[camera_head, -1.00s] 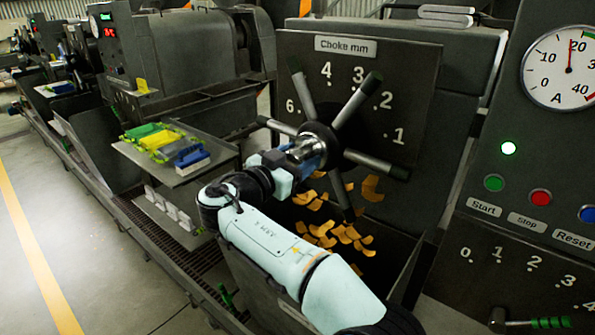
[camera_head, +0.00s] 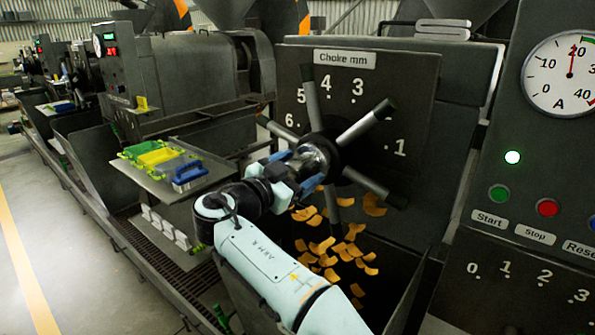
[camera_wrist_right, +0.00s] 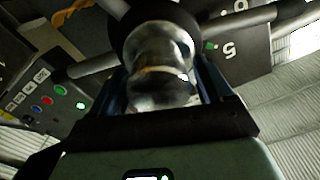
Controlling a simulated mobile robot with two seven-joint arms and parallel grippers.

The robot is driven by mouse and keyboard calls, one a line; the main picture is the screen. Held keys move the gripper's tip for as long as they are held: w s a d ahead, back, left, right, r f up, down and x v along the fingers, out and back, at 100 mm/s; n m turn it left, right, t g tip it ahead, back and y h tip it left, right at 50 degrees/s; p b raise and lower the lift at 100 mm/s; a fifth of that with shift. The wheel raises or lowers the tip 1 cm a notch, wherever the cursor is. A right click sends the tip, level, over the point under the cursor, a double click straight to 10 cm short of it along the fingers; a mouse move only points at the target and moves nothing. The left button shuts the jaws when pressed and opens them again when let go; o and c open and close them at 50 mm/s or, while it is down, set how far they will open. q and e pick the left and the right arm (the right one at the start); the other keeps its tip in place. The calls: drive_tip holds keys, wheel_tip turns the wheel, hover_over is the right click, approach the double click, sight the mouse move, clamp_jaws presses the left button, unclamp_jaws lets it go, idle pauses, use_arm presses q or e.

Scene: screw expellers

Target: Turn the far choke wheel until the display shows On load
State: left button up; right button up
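The choke wheel (camera_head: 365,126), with a dark hub and several grey spokes with dark grips, stands before a dark panel labelled "Choke mm" (camera_head: 344,57) with a number scale. My right gripper (camera_head: 312,163) reaches the wheel's centre from the lower left. In the right wrist view, its blue fingers (camera_wrist_right: 165,92) lie on both sides of the shiny round hub knob (camera_wrist_right: 162,55) and look closed on it. A small green-lit display (camera_head: 110,37) is on a machine at the far left; its text is too small to read. My left gripper is not in view.
Orange flakes (camera_head: 335,250) lie below the wheel. A side tray (camera_head: 205,178) with coloured items stands left of my arm.

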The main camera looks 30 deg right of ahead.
drive_tip(key=shift+a, duration=0.1)
drive_tip(key=shift+s+a+f, duration=0.1)
drive_tip(key=shift+a, duration=0.2)
drive_tip(key=b+v, duration=0.1)
drive_tip(key=v, duration=1.1)
drive_tip(key=shift+s+a+b, duration=0.15)
drive_tip(key=shift+a+b, duration=0.1)
drive_tip(key=shift+b, duration=0.15)
